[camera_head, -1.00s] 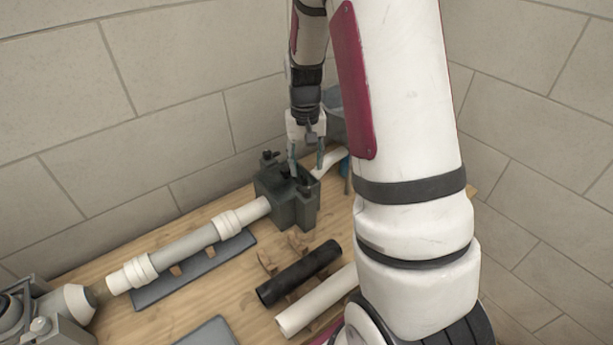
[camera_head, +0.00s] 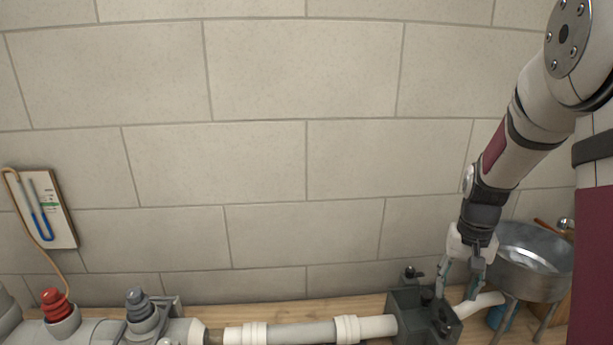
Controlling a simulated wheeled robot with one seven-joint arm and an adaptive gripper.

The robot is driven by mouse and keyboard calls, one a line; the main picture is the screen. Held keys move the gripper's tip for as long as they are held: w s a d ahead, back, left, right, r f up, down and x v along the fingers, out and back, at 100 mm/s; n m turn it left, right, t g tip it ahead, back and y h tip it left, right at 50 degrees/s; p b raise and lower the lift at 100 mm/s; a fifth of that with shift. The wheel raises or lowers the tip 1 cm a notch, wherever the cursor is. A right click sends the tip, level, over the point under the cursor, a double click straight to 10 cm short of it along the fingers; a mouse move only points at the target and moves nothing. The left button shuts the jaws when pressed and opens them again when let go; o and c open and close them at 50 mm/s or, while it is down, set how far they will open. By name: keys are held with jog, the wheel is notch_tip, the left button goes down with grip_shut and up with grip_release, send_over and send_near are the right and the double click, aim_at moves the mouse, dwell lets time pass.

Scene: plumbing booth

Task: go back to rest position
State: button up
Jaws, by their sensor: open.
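My gripper (camera_head: 460,290) is at the lower right in the head view, pointing down with its fingers apart. It is over or beside the right part of a dark grey block-like fixture (camera_head: 408,318); I cannot tell whether it touches. Nothing shows between the fingers. My arm comes down to it from the upper right.
A grey pipe with white couplings (camera_head: 300,333) runs into the fixture from the left. A metal basin (camera_head: 530,262) on legs stands close to the gripper's right. A red-capped fitting (camera_head: 58,308) and a gauge board (camera_head: 42,208) are at left. The wall above is bare.

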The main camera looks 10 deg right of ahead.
jog(key=s+a+r+n+t, duration=0.1)
jog(key=s+a+r, duration=0.35)
jog(key=r, duration=0.25)
jog(key=s+a+r+n+t, duration=0.2)
jog(key=s+a+r, duration=0.1)
jog(key=a+r, duration=0.35)
jog(key=s+a+r+n+t, duration=0.1)
jog(key=s+a+r, duration=0.1)
jog(key=s, duration=0.4)
jog(key=s+a+r+n+t, duration=0.1)
jog(key=s+a+r, duration=0.2)
jog(key=s+a, duration=0.2)
jog(key=shift+s+n, duration=0.3)
jog(key=shift+s, duration=0.3)
